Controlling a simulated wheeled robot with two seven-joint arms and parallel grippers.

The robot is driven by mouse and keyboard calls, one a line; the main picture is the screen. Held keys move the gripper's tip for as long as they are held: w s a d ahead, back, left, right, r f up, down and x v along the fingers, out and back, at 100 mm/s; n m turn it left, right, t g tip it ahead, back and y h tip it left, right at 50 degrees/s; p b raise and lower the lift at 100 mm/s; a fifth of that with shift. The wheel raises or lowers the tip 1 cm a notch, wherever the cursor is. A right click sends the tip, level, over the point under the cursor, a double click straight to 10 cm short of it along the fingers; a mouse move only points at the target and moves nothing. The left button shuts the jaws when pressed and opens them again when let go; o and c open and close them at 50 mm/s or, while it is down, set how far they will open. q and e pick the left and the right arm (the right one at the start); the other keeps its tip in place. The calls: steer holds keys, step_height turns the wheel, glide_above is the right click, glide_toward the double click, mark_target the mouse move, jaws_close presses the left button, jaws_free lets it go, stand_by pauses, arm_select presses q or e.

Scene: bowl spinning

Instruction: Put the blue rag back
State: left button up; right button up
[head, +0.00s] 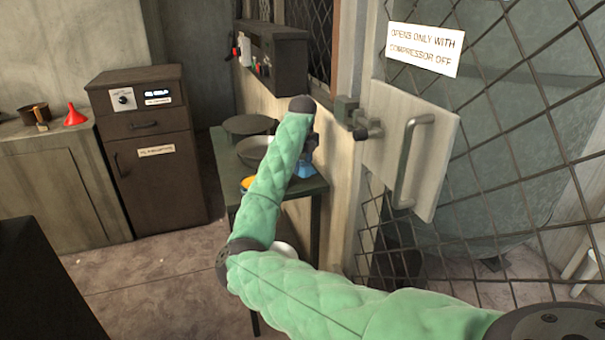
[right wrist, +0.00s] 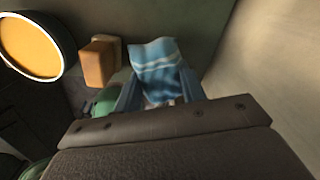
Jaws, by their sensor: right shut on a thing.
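The blue rag (right wrist: 156,62), with pale stripes, is between the fingers of my right gripper (right wrist: 160,92) in the right wrist view. That gripper is shut on it. In the head view, the rag (head: 303,171) shows as a small blue patch below my right gripper (head: 308,153), over the right side of the narrow dark table (head: 312,187). My green arm hides part of the table and gripper. I cannot tell whether the rag touches the tabletop. My left gripper is not in view.
Two bowls stand on the table, a dark one (head: 249,125) behind a metal one (head: 254,150). A round container with orange contents (right wrist: 32,38) and a tan block (right wrist: 99,58) lie near the rag. The wall and mesh door (head: 480,150) bound the right side.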

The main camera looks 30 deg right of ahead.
mark_target(302, 172)
step_height(302, 172, down, 3)
steer(key=shift+f, duration=0.25)
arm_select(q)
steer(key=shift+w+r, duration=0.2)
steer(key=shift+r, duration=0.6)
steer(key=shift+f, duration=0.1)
arm_select(e)
steer(key=shift+w+f, duration=0.1)
steer(key=o, duration=0.9)
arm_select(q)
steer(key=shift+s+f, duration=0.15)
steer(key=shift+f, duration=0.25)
arm_select(e)
steer(key=shift+o, duration=0.2)
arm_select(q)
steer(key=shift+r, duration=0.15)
